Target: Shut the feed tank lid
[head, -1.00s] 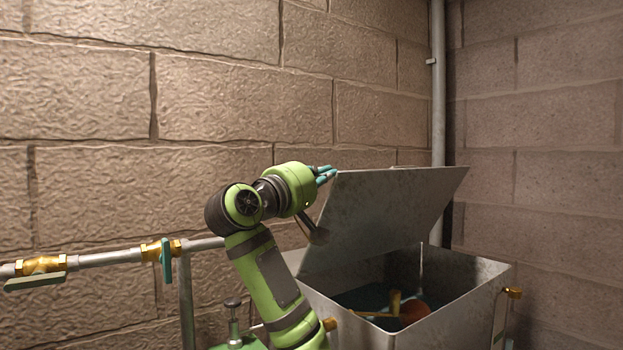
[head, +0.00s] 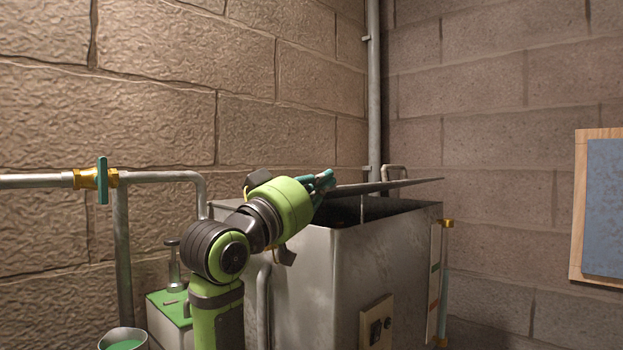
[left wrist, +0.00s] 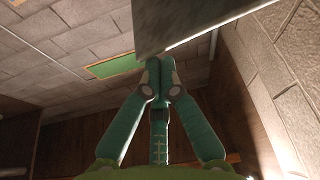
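The grey metal feed tank (head: 385,270) stands right of centre in the head view. Its lid (head: 385,186) shows nearly edge-on, close to level, with a dark gap between it and the tank rim. The lid's plate also shows at the top of the left wrist view (left wrist: 185,20). My left gripper (head: 324,182) is at the lid's left end, above the tank rim. In the left wrist view its teal fingers (left wrist: 160,66) meet at the tips with nothing seen between them, close below the lid's edge. Whether they touch it is unclear. My right gripper is not in view.
A pipe with a brass valve (head: 96,179) runs along the left wall. A green-topped box (head: 172,307) and a pail of green liquid (head: 123,340) are at lower left. A vertical pipe (head: 374,90) rises behind the tank. A framed blue board (head: 605,205) hangs at right.

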